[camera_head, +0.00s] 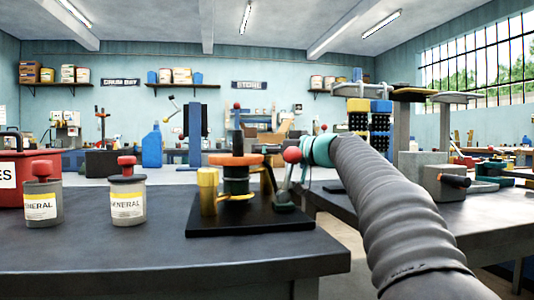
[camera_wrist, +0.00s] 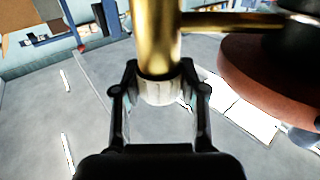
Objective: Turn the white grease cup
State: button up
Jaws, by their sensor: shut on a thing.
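In the wrist view, my gripper (camera_wrist: 160,97) has its two dark fingers on either side of the white grease cup (camera_wrist: 158,90). It is shut on the cup, which sits at the end of a brass cylinder (camera_wrist: 156,38). A thin brass rod joins the cylinder to a dark part beside a reddish-brown disc (camera_wrist: 262,92). In the head view, a yellow-brass cylinder (camera_head: 208,195) and an orange disc (camera_head: 236,160) stand on a black base plate (camera_head: 250,220). I cannot pick out the cup or my gripper's fingers in the head view.
Two grey labelled containers with red caps, one at the left (camera_head: 42,190) and one nearer the middle (camera_head: 127,200), stand on the dark bench (camera_head: 130,255). A red box (camera_head: 12,185) is at the far left. A red-ball lever (camera_head: 292,155) rises beside the disc. The bench front is clear.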

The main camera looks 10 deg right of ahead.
jog(key=shift+h, duration=0.3)
jog(key=o, duration=1.2)
jog(key=shift+c, duration=0.2)
jog(key=v, duration=1.2)
jog(key=shift+f, duration=0.15)
